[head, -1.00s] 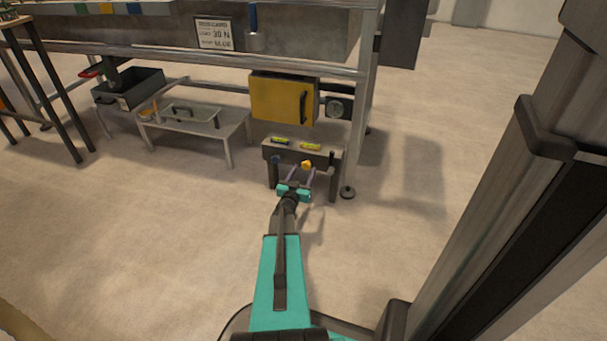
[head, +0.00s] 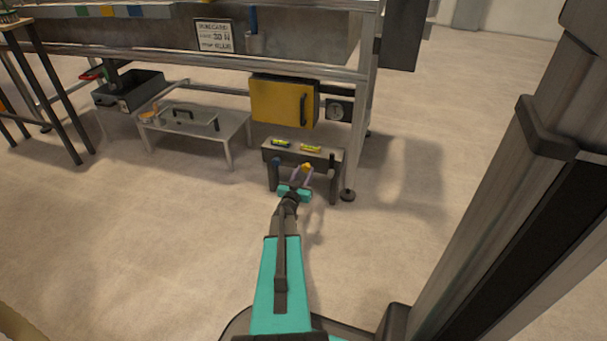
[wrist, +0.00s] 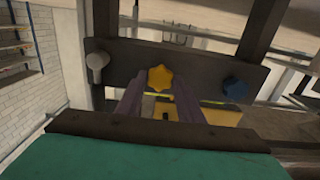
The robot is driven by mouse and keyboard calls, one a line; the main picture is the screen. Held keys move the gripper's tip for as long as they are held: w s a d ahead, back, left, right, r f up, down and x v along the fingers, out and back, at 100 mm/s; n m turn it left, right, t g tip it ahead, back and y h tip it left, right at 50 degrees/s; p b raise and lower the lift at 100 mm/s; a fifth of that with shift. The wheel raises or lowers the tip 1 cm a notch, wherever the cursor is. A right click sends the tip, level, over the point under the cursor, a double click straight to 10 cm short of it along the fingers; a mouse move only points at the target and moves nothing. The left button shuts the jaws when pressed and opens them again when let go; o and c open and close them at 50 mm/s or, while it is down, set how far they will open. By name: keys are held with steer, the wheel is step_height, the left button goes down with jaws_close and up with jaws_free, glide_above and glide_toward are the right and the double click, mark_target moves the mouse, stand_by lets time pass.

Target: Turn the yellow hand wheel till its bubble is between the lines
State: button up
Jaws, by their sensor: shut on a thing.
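The yellow hand wheel (head: 306,166) is a small lobed knob on the front of a dark bar (head: 267,153) under the bench. It shows larger in the wrist view (wrist: 160,78). My gripper (head: 303,171) is shut on it, with one finger on each side. Two level vials lie on top of the bar: a left one (head: 281,142) with green and dark parts, and a yellow-green right one (head: 311,148). Where either bubble sits is too small to tell. In the wrist view the vials are mostly hidden behind the bar and fingers.
A blue star knob (wrist: 235,89) and a grey knob (wrist: 97,61) flank the wheel on the bar. A bench leg (head: 358,130) stands close right. A low table (head: 231,138) stands left. The floor in front is clear.

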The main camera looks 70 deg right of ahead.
steer(key=shift+d+r+n+p, duration=0.15)
steer(key=shift+d+n+p, duration=0.2)
steer(key=shift+p, duration=0.55)
steer(key=shift+n+p, duration=0.55)
steer(key=shift+p, duration=0.25)
steer(key=n+p, duration=0.3)
steer(key=p, duration=0.2)
steer(key=shift+r+n, duration=0.1)
steer(key=shift+n, duration=0.2)
steer(key=n+p, duration=0.6)
steer(key=p, duration=0.1)
steer(key=n+p, duration=0.3)
steer(key=shift+n, duration=0.4)
steer(key=shift+a+n+p, duration=0.1)
steer(key=shift+n+p, duration=1.3)
steer(key=shift+n, duration=0.8)
steer(key=shift+f, duration=0.2)
